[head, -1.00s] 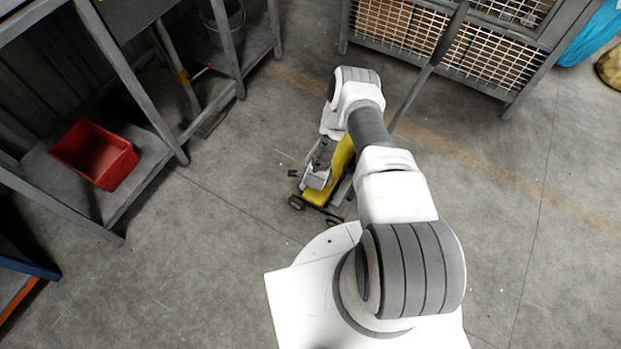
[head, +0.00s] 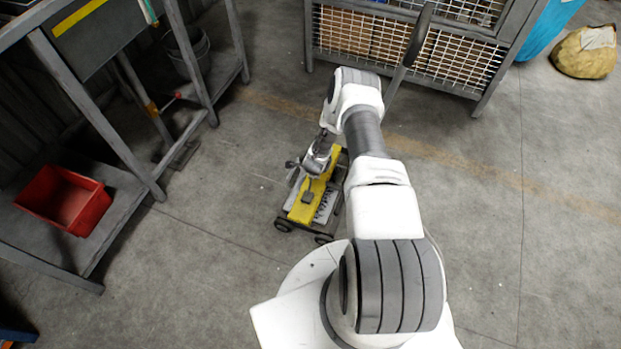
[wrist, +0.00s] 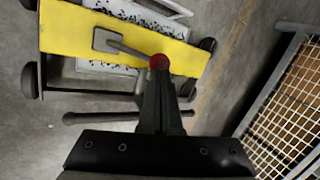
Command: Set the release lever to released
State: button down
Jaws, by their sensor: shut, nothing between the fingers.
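The drum blaster is a low wheeled machine with a yellow top (head: 301,211), standing on the floor below my arm. Its yellow panel (wrist: 70,33) also crosses the top of the wrist view. The release lever (wrist: 130,50) is a grey rod running from a square grey plate on that panel to a red knob. My gripper (wrist: 160,74) is shut, with its fingertips right at the red knob (wrist: 159,62); I cannot tell whether they touch it. In the head view my gripper (head: 319,158) is over the far part of the machine, and the knob is hidden.
A grey workbench with a red bin (head: 66,199) and a bucket (head: 186,52) stands at left. A wire-mesh cage (head: 400,45) stands behind the machine. A tall dark handle (head: 411,50) rises behind my arm.

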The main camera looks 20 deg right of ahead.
jog(key=shift+w+d+f, duration=0.35)
jog(key=shift+w+d, duration=0.35)
jog(key=shift+d, duration=0.25)
jog(key=shift+r, duration=0.1)
